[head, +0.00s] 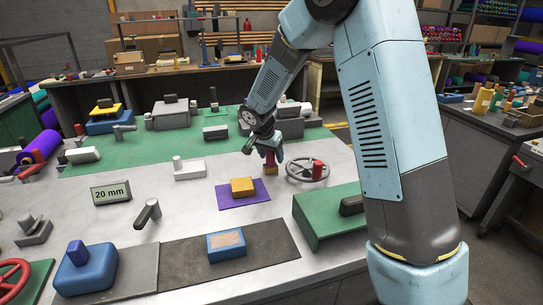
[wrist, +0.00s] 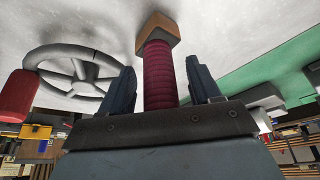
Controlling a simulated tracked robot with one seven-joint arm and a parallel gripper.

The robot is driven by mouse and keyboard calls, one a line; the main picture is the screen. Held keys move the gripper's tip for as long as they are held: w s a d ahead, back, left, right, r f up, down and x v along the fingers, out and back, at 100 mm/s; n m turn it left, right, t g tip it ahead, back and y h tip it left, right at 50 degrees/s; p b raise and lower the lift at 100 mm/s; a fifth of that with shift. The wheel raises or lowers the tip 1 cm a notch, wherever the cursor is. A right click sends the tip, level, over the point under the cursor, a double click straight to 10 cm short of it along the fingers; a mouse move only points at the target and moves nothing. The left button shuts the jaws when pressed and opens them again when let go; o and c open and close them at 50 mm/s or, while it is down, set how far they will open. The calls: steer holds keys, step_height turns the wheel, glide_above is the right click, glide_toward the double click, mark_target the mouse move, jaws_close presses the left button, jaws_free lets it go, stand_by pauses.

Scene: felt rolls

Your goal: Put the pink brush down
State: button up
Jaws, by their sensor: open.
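The pink brush (wrist: 160,75) has a ribbed crimson-pink handle and a yellow-orange block at its end. It stands upright, block end down, at the pale bench top; its block (head: 271,171) shows just below my gripper in the head view. My gripper (head: 269,156) is open around the handle from above. In the wrist view the two dark fingers (wrist: 161,88) stand on either side of the handle, with a gap on each side. The top of the handle is hidden by the gripper.
A grey handwheel with a red knob (head: 318,167) stands close right of the brush. A yellow block (head: 242,186) on a purple mat (head: 228,199) lies just left and nearer. A green box (head: 325,222) is at the near right. Bare bench lies left, around the 20 mm sign (head: 110,193).

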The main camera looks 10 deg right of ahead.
steer(key=v, duration=1.1)
steer(key=s+d+r, duration=0.6)
steer(key=s+d+r+n+y, duration=0.1)
steer(key=s+d, duration=0.3)
steer(key=s, duration=0.5)
steer(key=s+d+r+n+t, duration=0.1)
steer(key=s+d+r+n, duration=0.2)
steer(key=s, duration=0.6)
steer(key=s+d+r+n+y, duration=0.1)
steer(key=s+d, duration=0.4)
steer(key=s, duration=0.5)
steer(key=shift+r+n+t+y, duration=0.3)
steer(key=shift+r+n+t, duration=0.15)
steer(key=shift+n, duration=0.35)
steer(key=shift+s, duration=0.1)
